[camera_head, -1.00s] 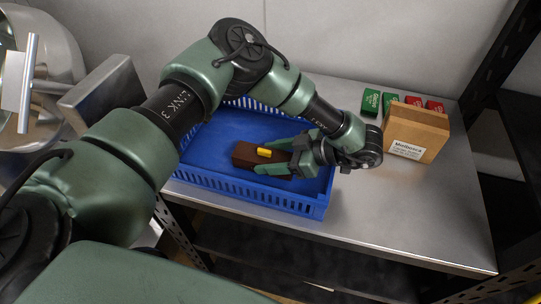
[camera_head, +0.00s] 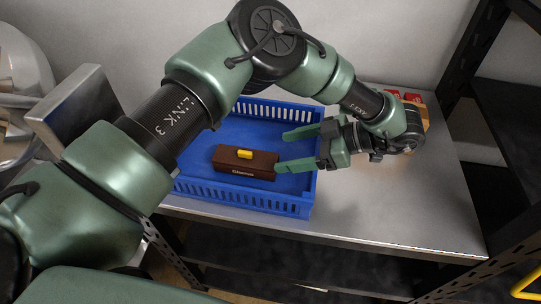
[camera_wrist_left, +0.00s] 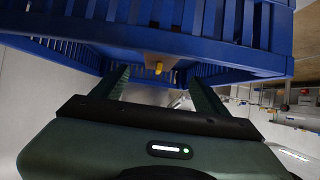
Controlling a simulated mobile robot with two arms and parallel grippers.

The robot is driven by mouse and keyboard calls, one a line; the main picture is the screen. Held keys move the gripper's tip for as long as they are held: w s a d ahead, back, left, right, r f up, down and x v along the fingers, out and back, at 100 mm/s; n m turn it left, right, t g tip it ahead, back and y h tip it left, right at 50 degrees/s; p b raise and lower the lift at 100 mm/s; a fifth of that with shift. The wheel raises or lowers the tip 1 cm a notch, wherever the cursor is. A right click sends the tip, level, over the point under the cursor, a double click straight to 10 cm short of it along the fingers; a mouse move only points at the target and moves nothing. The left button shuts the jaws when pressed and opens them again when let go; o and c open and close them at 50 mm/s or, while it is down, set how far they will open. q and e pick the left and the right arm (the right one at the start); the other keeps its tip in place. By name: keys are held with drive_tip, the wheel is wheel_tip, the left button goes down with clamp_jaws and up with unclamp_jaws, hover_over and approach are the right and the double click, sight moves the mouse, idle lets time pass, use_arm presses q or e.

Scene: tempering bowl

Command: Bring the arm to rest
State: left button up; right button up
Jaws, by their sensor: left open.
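My left gripper (camera_head: 282,150) is open and empty. Its fingers point left over the right part of the blue crate (camera_head: 250,199). A brown box (camera_head: 228,165) with a yellow piece (camera_head: 244,153) on top lies in the crate, left of the fingertips and apart from them. My right gripper is not in view.
The crate stands on a metal table (camera_head: 400,205). Behind my left wrist, a tan box (camera_head: 424,118) and red packs (camera_head: 411,97) are mostly hidden. A dark rack post (camera_head: 490,60) stands at the right. The table's front right is clear.

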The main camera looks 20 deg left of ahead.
use_arm(q)
drive_tip(key=shift+v, duration=0.85)
